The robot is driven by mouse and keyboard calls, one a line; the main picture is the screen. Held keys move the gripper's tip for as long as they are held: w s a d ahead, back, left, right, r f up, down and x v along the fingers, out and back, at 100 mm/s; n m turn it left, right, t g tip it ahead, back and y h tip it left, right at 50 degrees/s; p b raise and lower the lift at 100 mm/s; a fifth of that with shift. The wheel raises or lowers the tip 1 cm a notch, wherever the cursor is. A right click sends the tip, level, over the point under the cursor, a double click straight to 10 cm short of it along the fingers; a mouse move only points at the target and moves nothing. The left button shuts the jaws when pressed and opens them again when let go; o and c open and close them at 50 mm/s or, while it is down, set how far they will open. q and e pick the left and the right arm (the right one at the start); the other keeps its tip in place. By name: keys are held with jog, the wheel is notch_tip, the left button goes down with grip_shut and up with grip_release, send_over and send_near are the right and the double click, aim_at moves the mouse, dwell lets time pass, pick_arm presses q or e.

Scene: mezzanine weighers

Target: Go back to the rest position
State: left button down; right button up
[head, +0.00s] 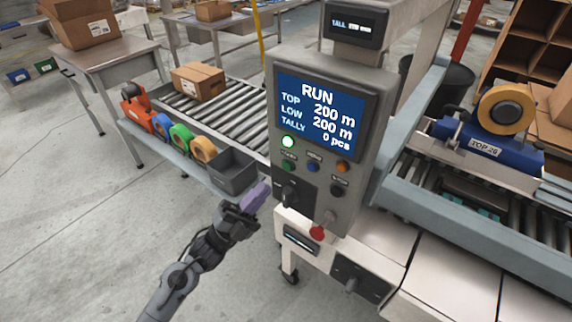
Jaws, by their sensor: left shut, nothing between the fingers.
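My left gripper (255,197) is shut and empty, with purple-grey fingers. It is in front of the lower left side of the grey control box (330,190), near a dark rotary switch (289,194); I cannot tell whether they touch. The box's blue screen (318,114) reads RUN, TOP 200 m, LOW 200 m, TALLY 0 pcs. My right gripper is not in view.
A shelf holds tape rolls (181,137), an orange dispenser (135,108) and a grey bin (230,172) just beyond my gripper. Behind it is a roller conveyor with a carton (198,81). A blue tape head (490,143) stands at right. Open floor lies at lower left.

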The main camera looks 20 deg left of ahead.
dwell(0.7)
pick_arm(q)
jog(key=s+a+f+n+g+y+p, duration=0.25)
jog(key=s+f+n+g+y, duration=0.35)
jog(key=s, duration=0.3)
jog(key=s+a+f+n+g+y+p, duration=0.1)
jog(key=s+f+n+g+y+p, duration=0.4)
jog(key=s+n, duration=0.4)
jog(key=s+a+f+n+g+y+p, duration=0.15)
jog(key=s+f+n+g+y, duration=0.25)
jog(key=s+f+n+y, duration=0.4)
notch_tip(320, 180, up, 40)
jog(key=h+p, duration=0.1)
jog(key=p, duration=3.8)
jog(key=shift+s+d+m, duration=0.3)
